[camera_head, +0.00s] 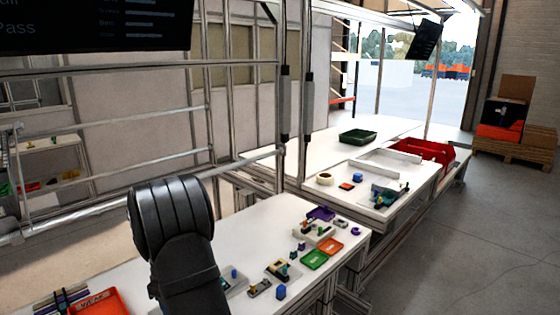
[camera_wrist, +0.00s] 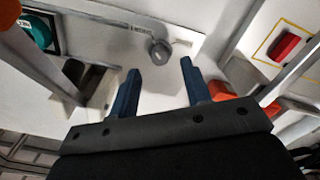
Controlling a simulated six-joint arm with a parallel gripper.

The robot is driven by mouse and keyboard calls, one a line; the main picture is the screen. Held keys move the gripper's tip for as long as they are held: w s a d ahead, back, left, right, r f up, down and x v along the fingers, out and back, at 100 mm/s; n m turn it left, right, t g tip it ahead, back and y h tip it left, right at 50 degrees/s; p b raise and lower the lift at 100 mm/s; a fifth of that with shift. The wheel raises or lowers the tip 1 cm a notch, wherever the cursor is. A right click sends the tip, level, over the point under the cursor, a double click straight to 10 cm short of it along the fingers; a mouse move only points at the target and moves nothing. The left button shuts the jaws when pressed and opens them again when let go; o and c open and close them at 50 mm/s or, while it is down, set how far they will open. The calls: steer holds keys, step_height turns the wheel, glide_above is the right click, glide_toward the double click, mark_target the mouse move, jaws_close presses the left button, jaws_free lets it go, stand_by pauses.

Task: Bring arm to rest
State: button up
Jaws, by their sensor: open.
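My gripper (camera_wrist: 160,85) shows in the wrist view with its two blue fingers apart and nothing between them. Beyond the fingertips is a pale surface with a round grey knob-like part (camera_wrist: 160,52). In the head view my dark arm rises at the lower middle, in front of the near white table (camera_head: 245,215). The gripper itself cannot be made out in the head view. No helmet shell can be clearly picked out in either view.
The near table holds a green tray (camera_head: 315,259), an orange tray (camera_head: 331,246), a purple tray (camera_head: 321,213) and several small parts. An orange-red bin (camera_head: 100,303) is at lower left. A farther table bears a dark green bin (camera_head: 357,137) and red bins (camera_head: 425,151). Metal frame posts stand behind my arm.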

step_height(320, 180, down, 5)
steer(key=shift+r, duration=0.1)
steer(key=m, duration=0.4)
steer(key=shift+r, duration=0.1)
steer(key=m, duration=0.4)
steer(key=shift+m, duration=0.4)
steer(key=m, duration=0.3)
steer(key=shift+m, duration=0.4)
steer(key=m, duration=0.4)
